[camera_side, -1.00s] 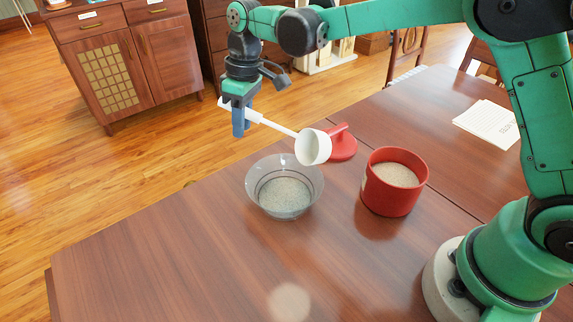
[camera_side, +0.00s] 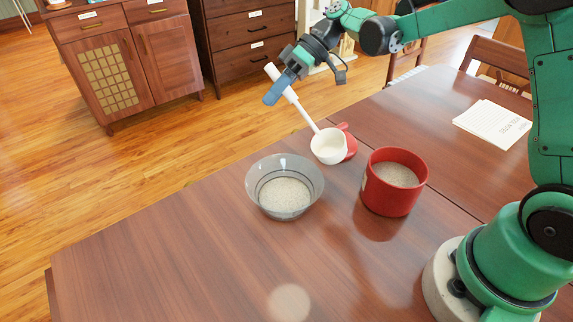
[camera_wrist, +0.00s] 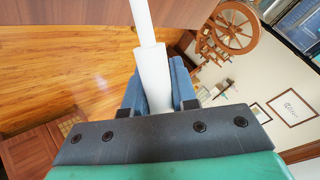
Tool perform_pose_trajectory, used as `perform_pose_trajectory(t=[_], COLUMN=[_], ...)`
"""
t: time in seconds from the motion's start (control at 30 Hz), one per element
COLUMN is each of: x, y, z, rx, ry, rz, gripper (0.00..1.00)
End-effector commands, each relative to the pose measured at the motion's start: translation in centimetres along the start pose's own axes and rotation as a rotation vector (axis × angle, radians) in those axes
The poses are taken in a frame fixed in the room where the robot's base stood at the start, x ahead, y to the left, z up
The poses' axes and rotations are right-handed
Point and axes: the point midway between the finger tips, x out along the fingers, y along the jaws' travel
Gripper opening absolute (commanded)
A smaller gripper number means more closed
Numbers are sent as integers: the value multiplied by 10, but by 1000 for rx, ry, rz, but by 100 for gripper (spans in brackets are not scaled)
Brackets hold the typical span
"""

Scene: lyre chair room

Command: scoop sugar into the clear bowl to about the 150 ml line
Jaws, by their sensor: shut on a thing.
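My gripper (camera_side: 281,88) is shut on the handle of a white scoop (camera_side: 328,147). In the wrist view the white handle (camera_wrist: 152,75) runs up between the two blue fingers. The scoop's cup hangs in the air between the clear bowl and the red canister, with its opening turned up; what it holds is hard to tell. The clear bowl (camera_side: 256,180) stands on the table with pale grains of sugar (camera_side: 284,194) in its bottom and dark lines around its wall. The red canister (camera_side: 392,200) stands open at the right, with sugar (camera_side: 396,174) inside.
A red lid (camera_side: 350,142) lies on the table behind the scoop, partly hidden by it. Sheets of paper (camera_side: 491,125) lie at the back right. The table (camera_side: 180,250) is clear in front and left of the bowl.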

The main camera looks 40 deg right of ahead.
Motion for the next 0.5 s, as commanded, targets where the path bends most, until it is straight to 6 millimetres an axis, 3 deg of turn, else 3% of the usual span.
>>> perform_pose_trajectory(t=[0.33, 0.5], x=[-4, -21], y=[4, 22], z=[4, 20], rx=[-1, 3], ry=[34, 146], rz=[-37, -147], gripper=[0, 0])
